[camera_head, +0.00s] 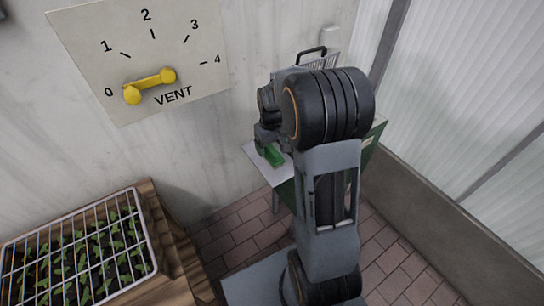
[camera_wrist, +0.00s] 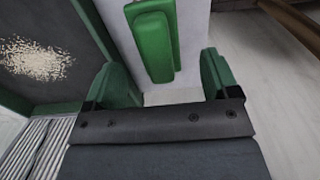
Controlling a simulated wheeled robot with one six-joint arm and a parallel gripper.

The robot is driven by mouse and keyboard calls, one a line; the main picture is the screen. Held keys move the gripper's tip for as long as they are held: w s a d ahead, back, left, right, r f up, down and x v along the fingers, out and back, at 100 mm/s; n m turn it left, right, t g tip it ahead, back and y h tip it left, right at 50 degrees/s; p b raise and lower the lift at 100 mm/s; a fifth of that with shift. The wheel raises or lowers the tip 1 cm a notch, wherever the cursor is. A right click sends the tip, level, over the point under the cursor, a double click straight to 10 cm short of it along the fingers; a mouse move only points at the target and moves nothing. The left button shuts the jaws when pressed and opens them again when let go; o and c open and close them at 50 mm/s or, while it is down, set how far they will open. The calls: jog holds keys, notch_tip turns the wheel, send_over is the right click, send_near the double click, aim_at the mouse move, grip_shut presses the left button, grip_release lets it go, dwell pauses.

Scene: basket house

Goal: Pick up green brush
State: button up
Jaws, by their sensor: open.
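The green brush (camera_wrist: 153,42) lies on a white surface (camera_wrist: 194,50) in the wrist view, ahead of my gripper and between the lines of its two fingers. In the head view the green brush (camera_head: 273,155) shows just below my gripper (camera_head: 264,140), on the pale top of a small stand. My gripper (camera_wrist: 168,85) is open and empty, with one green-padded finger on each side. The fingertips appear a little short of the brush; I cannot tell the height between them. My arm hides much of the stand in the head view.
A green-edged dark tray (camera_wrist: 60,98) with pale grains lies left of the brush. A wire-covered seedling tray (camera_head: 75,255) sits on a wooden bench at the lower left. A vent panel with a yellow handle (camera_head: 150,86) is on the wall. Translucent panels stand at the right.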

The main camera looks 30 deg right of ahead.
aim_at(273, 149)
notch_tip(273, 149, down, 5)
jog(key=shift+s+d+r+b, duration=0.1)
jog(key=shift+d+b, duration=0.05)
jog(key=shift+b, duration=0.3)
jog(key=c, duration=1)
